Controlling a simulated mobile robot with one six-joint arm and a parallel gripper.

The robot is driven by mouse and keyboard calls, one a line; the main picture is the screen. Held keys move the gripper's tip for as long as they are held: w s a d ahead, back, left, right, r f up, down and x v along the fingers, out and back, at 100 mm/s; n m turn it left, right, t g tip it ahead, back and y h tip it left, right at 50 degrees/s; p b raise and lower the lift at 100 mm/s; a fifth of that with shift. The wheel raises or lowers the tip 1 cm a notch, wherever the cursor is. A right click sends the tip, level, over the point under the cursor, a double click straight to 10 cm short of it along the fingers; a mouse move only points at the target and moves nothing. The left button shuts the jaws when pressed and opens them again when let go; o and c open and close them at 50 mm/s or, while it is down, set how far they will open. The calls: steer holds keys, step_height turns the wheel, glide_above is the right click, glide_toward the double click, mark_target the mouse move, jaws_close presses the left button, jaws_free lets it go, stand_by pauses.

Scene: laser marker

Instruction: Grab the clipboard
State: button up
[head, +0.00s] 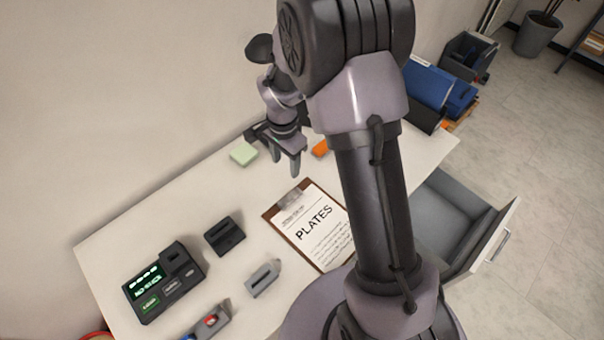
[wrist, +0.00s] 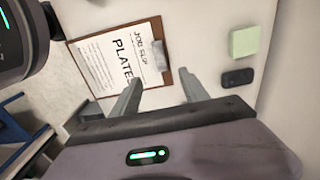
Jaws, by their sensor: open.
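The clipboard (head: 272,214) is brown with a metal clip at its top edge and a white sheet reading "PLATES". It lies flat on the white table, partly hidden by my arm in the head view. In the wrist view the clipboard (wrist: 166,82) lies beyond my fingertips, with its clip toward the right. My gripper (head: 287,170) is open and empty above the table, near the clip end of the clipboard in the head view. In the wrist view my gripper (wrist: 161,80) has its two fingers spread apart, with the clip end seen between and beyond them.
A pale green block (head: 243,153) and an orange item (head: 320,149) are near the table's back. A dark device with green displays (head: 163,282), a black block (head: 224,235) and a grey block (head: 263,278) stand left of the clipboard. An open drawer (head: 450,220) juts out right.

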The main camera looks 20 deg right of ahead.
steer(key=b, duration=0.4)
glide_above(290, 197)
steer(key=f, duration=1.3)
steer(key=shift+s+a, duration=0.1)
steer(key=shift+a, duration=0.15)
steer(key=f, duration=0.1)
steer(key=f+b, duration=0.1)
steer(key=f, duration=0.1)
steer(key=f+b, duration=0.1)
steer(key=f, duration=0.1)
steer(key=shift+d+f, duration=0.2)
steer(key=shift+d, duration=0.1)
steer(key=shift+r, duration=0.1)
jaws_close()
